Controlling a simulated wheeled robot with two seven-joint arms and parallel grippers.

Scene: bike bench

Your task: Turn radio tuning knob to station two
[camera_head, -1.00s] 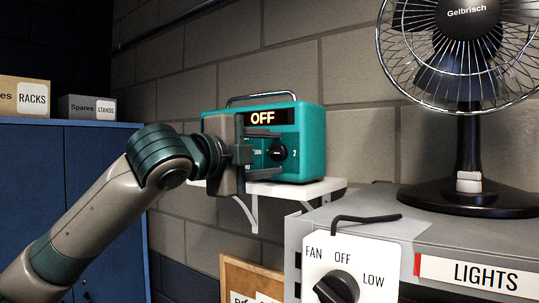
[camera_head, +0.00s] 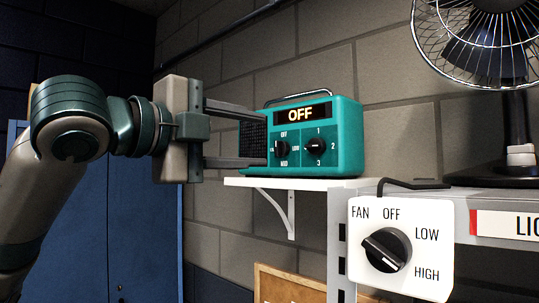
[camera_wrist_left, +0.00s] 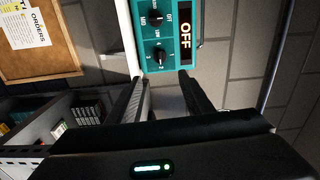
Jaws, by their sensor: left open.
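The teal radio (camera_head: 347,135) sits on a white wall shelf, its display reading OFF. Its tuning knob (camera_head: 316,147), marked 1, 2 and 3 around it, is on the right of the face; I cannot clearly tell its setting. A second knob (camera_head: 281,149) with OFF, LOW and MID is to its left. My left gripper (camera_head: 265,135) is open and empty, its fingers reaching toward the radio's left side in the head view. In the wrist view the tuning knob (camera_wrist_left: 158,55) shows just beyond and between the fingertips (camera_wrist_left: 163,80), apparently untouched. My right gripper is out of view.
The white shelf (camera_head: 300,183) is under the radio. A fan switch plate (camera_head: 430,220) with a black knob is in front at right, beside a grey shelf unit bearing a fan (camera_head: 490,50). Blue cabinets (camera_head: 140,210) stand at left. A corkboard (camera_wrist_left: 40,45) shows in the wrist view.

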